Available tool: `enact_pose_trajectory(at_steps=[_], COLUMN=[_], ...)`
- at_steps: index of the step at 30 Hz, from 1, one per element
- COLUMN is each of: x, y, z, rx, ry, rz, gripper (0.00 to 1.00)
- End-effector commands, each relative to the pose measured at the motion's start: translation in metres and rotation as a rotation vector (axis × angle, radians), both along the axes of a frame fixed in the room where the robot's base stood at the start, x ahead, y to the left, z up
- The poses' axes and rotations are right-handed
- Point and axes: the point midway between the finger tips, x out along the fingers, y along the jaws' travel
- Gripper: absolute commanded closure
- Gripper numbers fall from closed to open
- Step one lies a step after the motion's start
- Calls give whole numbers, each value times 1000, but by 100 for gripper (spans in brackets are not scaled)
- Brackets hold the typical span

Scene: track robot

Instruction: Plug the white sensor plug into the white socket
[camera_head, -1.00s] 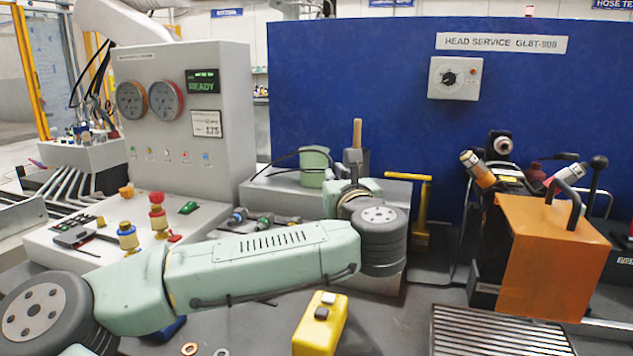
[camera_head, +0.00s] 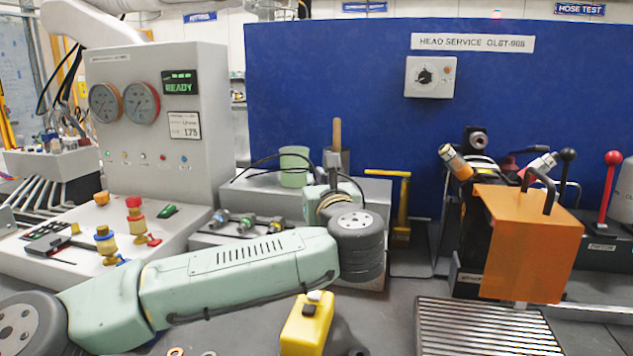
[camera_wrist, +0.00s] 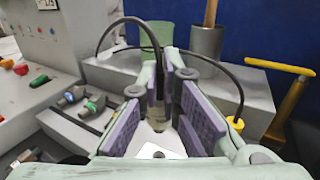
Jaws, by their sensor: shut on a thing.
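My gripper (camera_wrist: 165,110) has its purple-padded fingers close together around a narrow grey-brown cylindrical piece (camera_wrist: 158,116), which looks like the plug body; the pads hide most of it. A black cable (camera_wrist: 130,20) arches up and left from near the fingers. In the head view my wrist hides the fingers, which are over the grey block's right part, beside the pale green cup (camera_head: 294,167). A white-ended fitting (camera_head: 541,164) stands behind the orange box at the right. I cannot tell whether it is the white socket; no socket is clearly seen in the wrist view.
Connectors with blue and green bands (camera_head: 245,222) lie on a lower block at the left. A grey pot with a wooden handle (camera_head: 337,135) and a yellow T-handle (camera_head: 403,205) stand nearby. A yellow box (camera_head: 307,325), orange box (camera_head: 530,240) and ribbed grate (camera_head: 485,327) are in front.

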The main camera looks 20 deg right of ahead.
Motion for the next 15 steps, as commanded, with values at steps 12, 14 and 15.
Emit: enact_pose_trajectory(at_steps=[12,14,15], x=[0,0,0], y=[0,0,0], z=[-42,-44,-45], rx=[-1,-1,-1], ry=[1,1,1], rz=[0,0,0], gripper=[100,100,100])
